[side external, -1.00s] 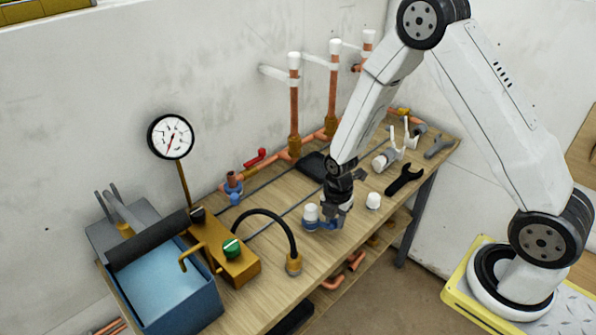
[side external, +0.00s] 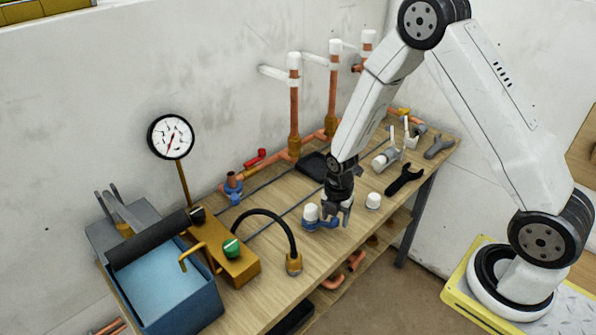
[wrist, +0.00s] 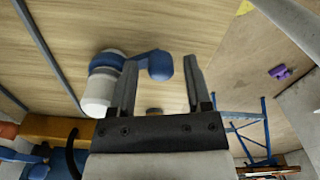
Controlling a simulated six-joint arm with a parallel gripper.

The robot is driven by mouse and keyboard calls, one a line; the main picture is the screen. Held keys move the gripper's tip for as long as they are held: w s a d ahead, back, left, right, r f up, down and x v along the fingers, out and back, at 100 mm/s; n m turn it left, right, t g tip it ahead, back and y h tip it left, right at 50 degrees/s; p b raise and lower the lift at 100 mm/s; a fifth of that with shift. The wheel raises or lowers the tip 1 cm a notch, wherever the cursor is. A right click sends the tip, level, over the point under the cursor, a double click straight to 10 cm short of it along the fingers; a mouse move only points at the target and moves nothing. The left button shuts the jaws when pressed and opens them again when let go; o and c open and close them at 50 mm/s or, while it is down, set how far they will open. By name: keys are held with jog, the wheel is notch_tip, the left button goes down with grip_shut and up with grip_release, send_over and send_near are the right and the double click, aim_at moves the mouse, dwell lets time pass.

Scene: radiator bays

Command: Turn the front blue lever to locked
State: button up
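The front blue lever (side external: 321,225) lies on the bench beside a white-capped valve (side external: 311,212), its arm pointing right. My gripper (side external: 337,207) points down just above the lever's outer end, with its two fingers apart. In the wrist view, my gripper (wrist: 160,72) is open and the rounded end of the blue lever (wrist: 158,65) shows between the fingertips. The white-capped valve (wrist: 100,90) sits just outside the left finger. Whether a finger touches the lever cannot be told. A second blue lever (side external: 234,197) is further back by a copper pipe.
A loose white cap (side external: 373,201) and a black wrench (side external: 404,180) lie right of my gripper. A black hose (side external: 270,215) curves to its left near a brass box with a green knob (side external: 231,248). Copper risers (side external: 294,110) stand behind.

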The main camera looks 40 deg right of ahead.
dwell(0.4)
jog(key=shift+r, duration=3.9)
jog(key=shift+r, duration=0.1)
jog(key=s+a+r+m+t, duration=0.1)
jog(key=s+r+m, duration=0.3)
jog(key=m, duration=0.6)
jog(key=s+a+r+m+t, duration=0.1)
jog(key=s+m, duration=0.4)
jog(key=m, duration=0.6)
notch_tip(320, 180, up, 3)
jog(key=shift+s+a+f+t, duration=0.1)
jog(key=shift+s+a+t, duration=0.2)
jog(key=shift+a, duration=0.3)
